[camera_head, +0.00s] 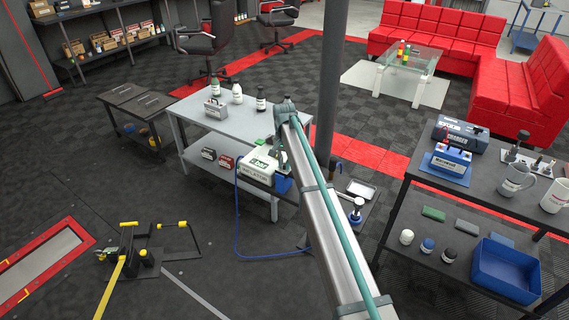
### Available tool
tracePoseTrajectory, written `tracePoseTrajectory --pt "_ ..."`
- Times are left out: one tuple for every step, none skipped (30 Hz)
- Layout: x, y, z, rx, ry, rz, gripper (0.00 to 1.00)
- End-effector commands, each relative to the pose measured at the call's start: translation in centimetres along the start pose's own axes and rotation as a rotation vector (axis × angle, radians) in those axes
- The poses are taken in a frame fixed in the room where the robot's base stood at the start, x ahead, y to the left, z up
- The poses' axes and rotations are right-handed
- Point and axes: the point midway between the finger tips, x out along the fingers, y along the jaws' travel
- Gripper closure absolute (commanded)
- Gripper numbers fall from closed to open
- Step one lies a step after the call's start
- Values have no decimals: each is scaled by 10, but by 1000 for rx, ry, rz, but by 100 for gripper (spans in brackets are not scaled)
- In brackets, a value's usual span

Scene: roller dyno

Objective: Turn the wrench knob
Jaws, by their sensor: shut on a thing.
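My arm (322,213) rises from the bottom edge to a joint (286,108) above the right side of the grey table. Beyond this joint, only small teal and dark parts show, next to the white inflator box (257,168) and a blue part beside it. My gripper's fingertips are hidden behind the arm, so I cannot see what they touch. I cannot pick out the wrench knob with certainty. A small dark-topped device with a silver disc (356,208) stands right of my arm, apart from it.
The grey table (205,125) holds bottles and a metal case. A dark post (329,80) stands close behind my arm. A dark shelf cart (488,200) with mugs, a battery box and a blue bin (502,270) is at right. A blue hose loops on the open floor.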

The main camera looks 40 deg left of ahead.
Motion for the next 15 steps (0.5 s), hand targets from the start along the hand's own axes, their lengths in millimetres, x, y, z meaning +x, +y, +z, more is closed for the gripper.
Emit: tracePoseTrajectory --pt "0 0 0 2 0 0 100" --pt "0 0 0 3 0 0 100" --pt "0 0 0 3 0 0 100" --pt "0 0 0 3 0 0 100" --pt "0 0 0 3 0 0 100" --pt "0 0 0 3 0 0 100" --pt "0 0 0 3 0 0 100" --pt "0 0 0 3 0 0 100" --pt "0 0 0 2 0 0 100" --pt "0 0 0 2 0 0 100" --pt "0 0 0 2 0 0 79" --pt "0 0 0 2 1 0 73" --pt "0 0 0 2 0 0 68" --pt "0 0 0 2 1 0 63" --pt "0 0 0 2 0 0 56"
